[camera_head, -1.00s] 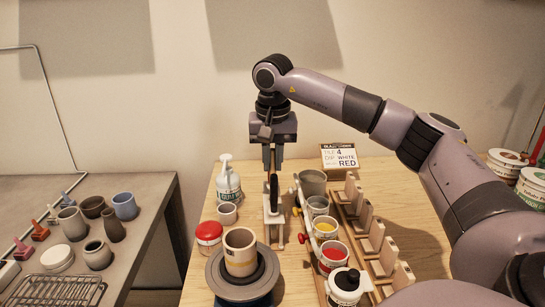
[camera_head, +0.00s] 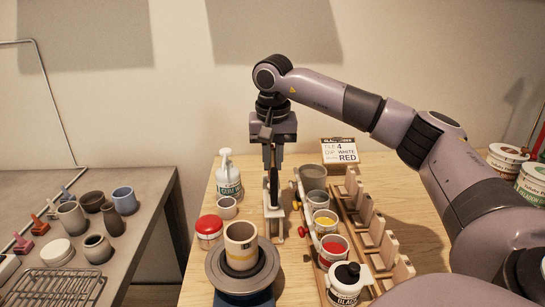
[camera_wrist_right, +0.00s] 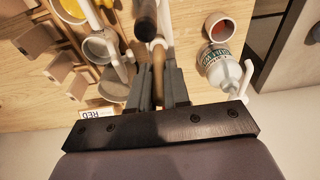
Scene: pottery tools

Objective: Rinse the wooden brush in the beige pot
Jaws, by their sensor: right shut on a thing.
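My right gripper (camera_head: 273,160) points down over the back of the wooden table and is shut on the wooden brush (camera_head: 273,182), which hangs upright with its dark lower part downward. The brush's pale handle (camera_wrist_right: 158,68) shows between the fingers in the right wrist view. A white stand (camera_head: 273,212) is directly below or beside the brush; I cannot tell whether they touch. A plain greyish-beige pot (camera_head: 313,178) stands to the right of the gripper, at the far end of a row of pots. It also shows in the right wrist view (camera_wrist_right: 112,86). My left gripper is out of view.
A cream cylinder (camera_head: 241,247) stands on the pottery wheel (camera_head: 213,270) in front. The row also holds yellow (camera_head: 325,223), red (camera_head: 333,249) and black (camera_head: 346,285) glaze pots. Wooden tile racks (camera_head: 372,228) are to its right. A pump bottle (camera_head: 228,180) and red-lidded jar (camera_head: 209,231) are left.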

